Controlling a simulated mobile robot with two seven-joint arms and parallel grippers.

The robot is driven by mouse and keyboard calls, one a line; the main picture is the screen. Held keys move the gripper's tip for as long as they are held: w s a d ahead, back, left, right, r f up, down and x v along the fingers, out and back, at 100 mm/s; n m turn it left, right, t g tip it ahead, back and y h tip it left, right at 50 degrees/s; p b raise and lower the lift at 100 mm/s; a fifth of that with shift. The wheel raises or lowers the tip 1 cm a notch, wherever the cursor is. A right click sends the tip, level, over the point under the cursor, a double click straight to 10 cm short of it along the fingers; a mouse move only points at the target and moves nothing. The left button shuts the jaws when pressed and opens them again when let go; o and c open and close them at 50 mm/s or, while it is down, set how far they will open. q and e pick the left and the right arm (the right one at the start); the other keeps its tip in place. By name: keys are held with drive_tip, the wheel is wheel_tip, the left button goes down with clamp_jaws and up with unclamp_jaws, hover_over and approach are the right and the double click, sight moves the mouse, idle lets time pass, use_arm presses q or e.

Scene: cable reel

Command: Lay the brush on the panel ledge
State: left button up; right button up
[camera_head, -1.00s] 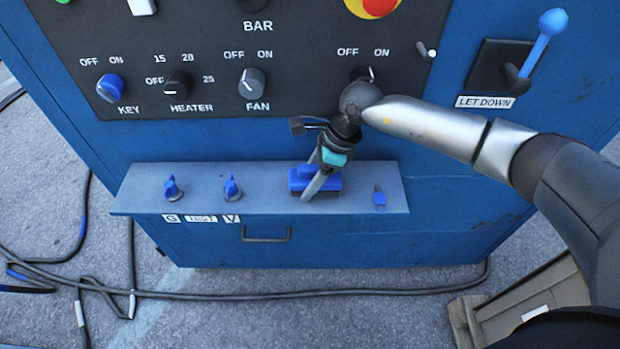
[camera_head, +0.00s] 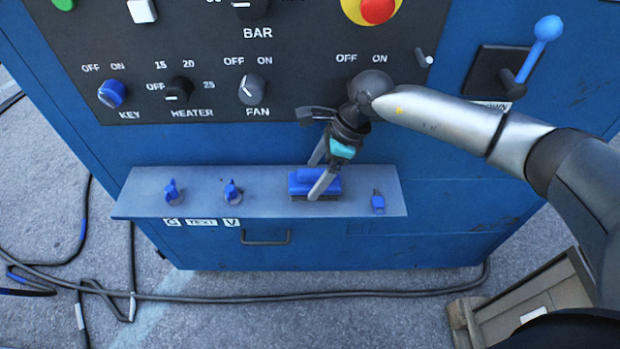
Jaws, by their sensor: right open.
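The brush (camera_head: 304,185) is a blue block with a dark underside. It rests on the panel ledge (camera_head: 270,205), right of the ledge's middle. My right gripper (camera_head: 317,180) comes down from above with its fingers spread. One finger is in front of the brush and the other is behind its top, so the open fingers still straddle it. Part of the brush is hidden by the near finger. My left gripper is not in the picture.
A handle (camera_head: 265,238) is below the ledge. The control panel (camera_head: 205,90) rises behind. A cable (camera_head: 330,295) and a wooden crate (camera_head: 520,305) lie on the ground.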

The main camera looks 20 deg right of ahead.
drive_tip(key=s+d, duration=0.1)
drive_tip(key=d, duration=0.2)
drive_tip(key=s+d, duration=0.1)
drive_tip(key=d, duration=0.3)
drive_tip(key=s+d, duration=0.1)
drive_tip(key=d, duration=0.3)
drive_tip(key=shift+s+d+f, duration=0.15)
drive_tip(key=shift+d, duration=0.05)
drive_tip(key=shift+o, duration=0.6)
